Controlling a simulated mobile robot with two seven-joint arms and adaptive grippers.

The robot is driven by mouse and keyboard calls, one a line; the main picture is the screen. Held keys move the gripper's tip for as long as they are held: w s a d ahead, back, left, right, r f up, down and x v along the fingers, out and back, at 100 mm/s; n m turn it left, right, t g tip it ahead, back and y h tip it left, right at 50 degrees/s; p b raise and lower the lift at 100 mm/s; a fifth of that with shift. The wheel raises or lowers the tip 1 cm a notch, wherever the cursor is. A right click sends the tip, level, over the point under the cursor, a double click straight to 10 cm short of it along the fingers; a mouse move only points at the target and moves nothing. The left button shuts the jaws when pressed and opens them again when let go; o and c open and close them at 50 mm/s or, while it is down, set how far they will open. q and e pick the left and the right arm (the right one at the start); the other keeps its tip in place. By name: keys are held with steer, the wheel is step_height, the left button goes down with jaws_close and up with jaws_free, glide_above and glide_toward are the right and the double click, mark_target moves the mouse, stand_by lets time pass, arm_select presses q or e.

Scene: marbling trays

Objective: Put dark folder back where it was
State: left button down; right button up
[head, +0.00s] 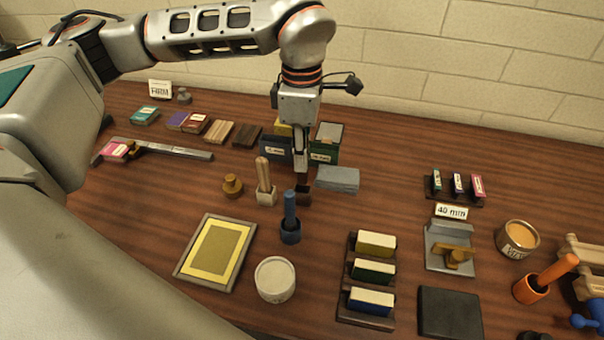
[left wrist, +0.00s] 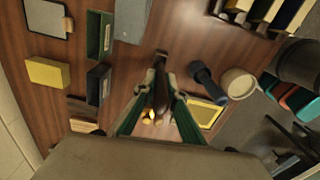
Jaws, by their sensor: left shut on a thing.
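My left gripper (head: 302,172) reaches down over the middle of the table, behind the stands with upright handles. It is shut on the dark folder, a slim dark brown piece (left wrist: 163,80) between the fingers in the left wrist view. In the head view a dark brown part (head: 303,195) shows just below the fingertips; I cannot tell whether it touches the table. A pale wooden tool stands in a light block (head: 266,197) just left of the gripper. My right gripper is not in view.
A grey sheet stack (head: 338,180) lies right of the gripper. Dark blue (head: 277,147) and green (head: 325,152) boxes stand behind. In front are a yellow framed panel (head: 182,270), a round pale pot (head: 275,280) and a rack of coloured blocks (head: 365,318).

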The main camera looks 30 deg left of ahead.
mark_target(302, 184)
arm_select(q)
steer(key=shift+f, duration=2.7)
steer(key=shift+f, duration=0.2)
steer(key=c, duration=2.1)
jaws_free()
steer(key=shift+r, duration=0.1)
step_height(302, 184, up, 12)
steer(key=shift+r, duration=0.1)
